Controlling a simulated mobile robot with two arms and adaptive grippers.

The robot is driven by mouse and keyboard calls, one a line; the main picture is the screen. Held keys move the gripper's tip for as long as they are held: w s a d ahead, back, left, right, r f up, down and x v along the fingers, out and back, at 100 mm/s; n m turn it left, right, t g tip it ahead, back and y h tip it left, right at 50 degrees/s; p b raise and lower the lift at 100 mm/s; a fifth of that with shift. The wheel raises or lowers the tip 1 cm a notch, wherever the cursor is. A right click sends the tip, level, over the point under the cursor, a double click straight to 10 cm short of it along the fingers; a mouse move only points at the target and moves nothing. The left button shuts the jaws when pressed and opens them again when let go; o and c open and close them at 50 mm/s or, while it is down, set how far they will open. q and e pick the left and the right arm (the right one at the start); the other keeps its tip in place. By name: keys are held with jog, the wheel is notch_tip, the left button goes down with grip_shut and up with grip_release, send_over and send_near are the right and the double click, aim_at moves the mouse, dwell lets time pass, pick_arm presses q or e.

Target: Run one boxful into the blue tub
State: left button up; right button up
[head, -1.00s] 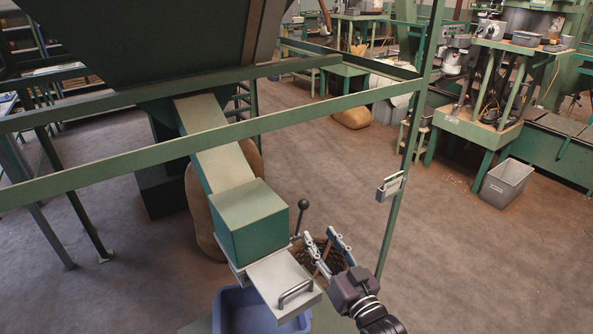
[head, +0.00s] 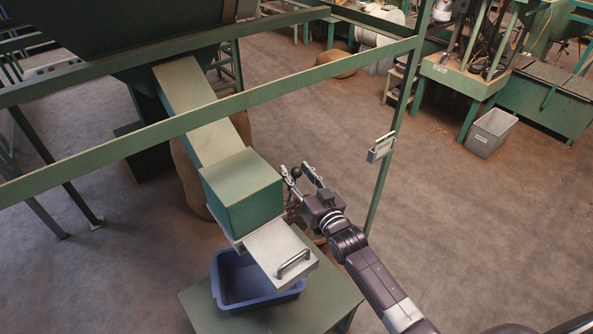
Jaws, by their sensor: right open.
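A green box (head: 242,190) sits at the lower end of a sloping chute (head: 199,112). A pale slide plate with a metal handle (head: 293,264) sticks out under the box toward me. The blue tub (head: 229,299) stands below it on a green table; the part of its inside that shows looks empty. A lever with a dark ball knob (head: 296,173) stands beside the box on its right. My right gripper (head: 295,170) is open, its fingertips around or just in front of the knob; I cannot tell if they touch it. My left gripper is out of view.
A green frame rail (head: 220,115) crosses in front of the chute, and a post (head: 392,165) with a small tag holder stands right of my right gripper. A sack (head: 190,170) is behind the chute. A grey bin (head: 490,132) stands far right. The middle floor is clear.

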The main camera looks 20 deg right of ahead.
jog(key=shift+r, duration=0.1)
jog(key=shift+w, duration=0.1)
jog(key=c, duration=0.4)
grip_shut()
